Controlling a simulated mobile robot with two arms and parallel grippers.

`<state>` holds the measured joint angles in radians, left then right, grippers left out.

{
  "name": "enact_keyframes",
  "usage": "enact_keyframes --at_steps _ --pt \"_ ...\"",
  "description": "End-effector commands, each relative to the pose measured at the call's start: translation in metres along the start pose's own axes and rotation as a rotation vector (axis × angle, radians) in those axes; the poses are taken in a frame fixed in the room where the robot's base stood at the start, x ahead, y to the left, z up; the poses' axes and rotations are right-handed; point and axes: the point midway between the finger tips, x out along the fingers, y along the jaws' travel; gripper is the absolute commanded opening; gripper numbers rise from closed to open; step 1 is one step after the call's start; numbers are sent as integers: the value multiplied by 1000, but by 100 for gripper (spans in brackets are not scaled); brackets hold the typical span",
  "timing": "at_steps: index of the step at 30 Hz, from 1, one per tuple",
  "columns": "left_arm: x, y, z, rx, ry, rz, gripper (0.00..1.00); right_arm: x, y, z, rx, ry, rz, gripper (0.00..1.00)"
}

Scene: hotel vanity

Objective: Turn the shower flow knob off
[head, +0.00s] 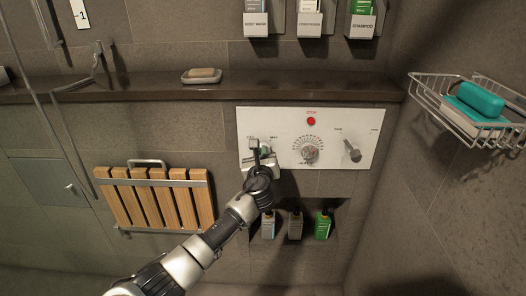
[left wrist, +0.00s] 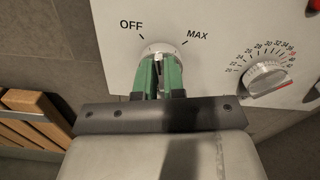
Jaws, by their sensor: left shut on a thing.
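The shower flow knob (left wrist: 163,50) is a round white dial between the OFF and MAX marks on the white control panel (head: 345,120). My left gripper (head: 262,148) reaches up to the left end of the panel and hides most of the knob in the head view. In the left wrist view its green-padded fingers (left wrist: 160,72) are shut on the knob, one on each side. The knob's pointer is hidden between the fingers, so I cannot tell its exact setting. My right gripper is not in view.
Right of the knob are a temperature dial (head: 310,152), a red button (head: 311,121) and a lever (head: 351,150). Bottles (head: 322,224) stand in a niche below. A folded wooden seat (head: 155,198) is at left. A wire basket (head: 468,108) hangs at right.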

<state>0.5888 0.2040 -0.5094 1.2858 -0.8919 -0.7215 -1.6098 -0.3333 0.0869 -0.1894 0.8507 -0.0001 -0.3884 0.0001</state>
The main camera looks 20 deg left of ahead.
Motion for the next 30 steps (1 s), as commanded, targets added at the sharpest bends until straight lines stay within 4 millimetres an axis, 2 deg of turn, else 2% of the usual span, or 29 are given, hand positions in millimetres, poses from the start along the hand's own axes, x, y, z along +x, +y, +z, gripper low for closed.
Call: enact_keyframes --at_steps 9,14,20,21,30 --pt "2 3 0 -211 1 5 0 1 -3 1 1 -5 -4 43" --pt "3 3 0 -362 0 4 0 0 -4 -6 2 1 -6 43" --pt "3 2 -1 -553 0 4 0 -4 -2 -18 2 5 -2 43" --pt "3 2 -1 -592 -1 4 0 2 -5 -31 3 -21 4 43" --pt "3 1 1 -882 -3 2 0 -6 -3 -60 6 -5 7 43"
